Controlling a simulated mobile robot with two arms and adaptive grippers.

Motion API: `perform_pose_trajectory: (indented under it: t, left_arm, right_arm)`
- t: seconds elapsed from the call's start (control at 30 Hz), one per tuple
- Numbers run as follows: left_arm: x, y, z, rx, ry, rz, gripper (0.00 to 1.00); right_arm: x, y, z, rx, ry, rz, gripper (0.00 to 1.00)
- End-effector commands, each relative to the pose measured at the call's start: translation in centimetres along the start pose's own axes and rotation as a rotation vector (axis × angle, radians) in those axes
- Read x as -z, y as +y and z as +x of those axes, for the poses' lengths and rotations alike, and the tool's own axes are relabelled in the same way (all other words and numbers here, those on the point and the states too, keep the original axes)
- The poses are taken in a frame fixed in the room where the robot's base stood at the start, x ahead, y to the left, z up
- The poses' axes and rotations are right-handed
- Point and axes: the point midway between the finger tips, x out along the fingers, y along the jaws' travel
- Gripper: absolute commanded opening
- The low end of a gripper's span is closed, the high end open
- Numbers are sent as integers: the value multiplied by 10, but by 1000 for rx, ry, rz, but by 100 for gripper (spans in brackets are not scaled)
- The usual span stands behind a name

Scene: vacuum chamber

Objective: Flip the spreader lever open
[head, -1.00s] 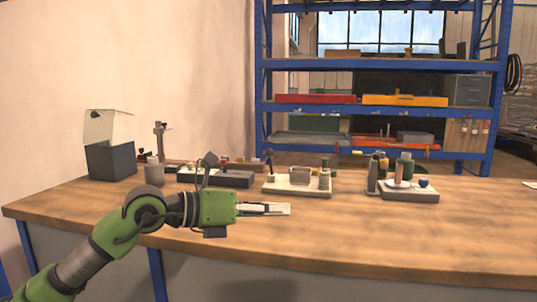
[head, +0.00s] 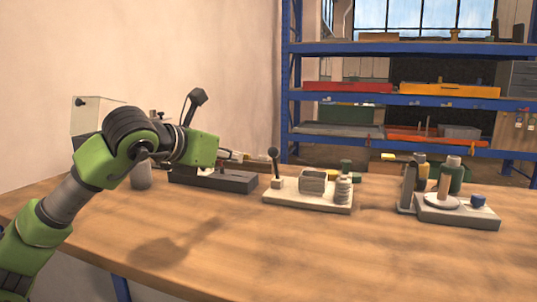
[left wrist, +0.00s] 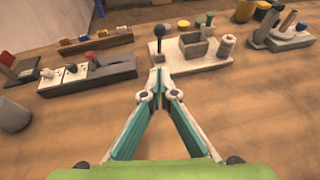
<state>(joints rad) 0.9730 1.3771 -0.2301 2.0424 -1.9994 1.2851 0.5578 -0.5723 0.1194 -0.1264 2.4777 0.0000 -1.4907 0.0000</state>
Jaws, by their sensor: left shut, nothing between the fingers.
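An upright lever (head: 274,163) with a dark ball knob stands at the left end of a pale base plate (head: 310,205); I take it for the spreader lever. The plate also carries a small grey box-like block (head: 313,181) and a ribbed cylinder (head: 343,190). The lever also shows in the left wrist view (left wrist: 159,42), straight ahead of the fingertips. My left gripper (head: 262,157) is shut and empty, its tips just left of the knob in the head view. In the left wrist view the closed fingertips (left wrist: 161,72) look a little short of the lever; I cannot tell if they touch it. My right gripper is not in view.
A second fixture (head: 460,211) with a blue knob and bottles stands at right. The front of the wooden bench (head: 330,255) is clear. Blue shelving (head: 390,103) stands behind.

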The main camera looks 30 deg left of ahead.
Motion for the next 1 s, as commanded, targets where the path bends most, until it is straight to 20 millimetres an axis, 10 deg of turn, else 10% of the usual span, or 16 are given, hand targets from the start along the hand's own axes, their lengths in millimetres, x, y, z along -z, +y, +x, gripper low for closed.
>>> perform_pose_trajectory:
  t: [0.33, 1.0]
  left_arm:
    - [0, -1, 13, 6, 2, -4, 0]
    - [-18, -2, 127, 6, 0, -2, 0]
  right_arm:
    - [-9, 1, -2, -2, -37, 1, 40]
    - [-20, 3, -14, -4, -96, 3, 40]
